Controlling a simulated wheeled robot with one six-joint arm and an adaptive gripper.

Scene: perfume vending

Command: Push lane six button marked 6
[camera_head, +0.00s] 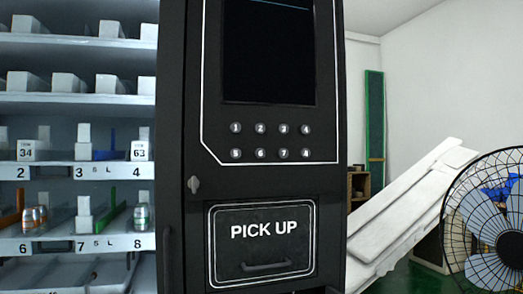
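The black vending machine panel (185,120) stands upright in the middle of the head view. Its keypad has two rows of round buttons, 1 to 4 above and 5 to 8 below. The button marked 6 (260,153) is second from the left in the lower row, between button 5 (236,153) and button 7 (283,153). Button 2 (260,128) is directly above it. Nothing covers the keypad. My gripper is not in view.
A dark screen (268,55) is above the keypad. A PICK UP door (264,246) with a handle is below. White shelves (75,104) with numbered lanes are at left. A slanted white structure (410,205) and a caged fan (490,225) are at right.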

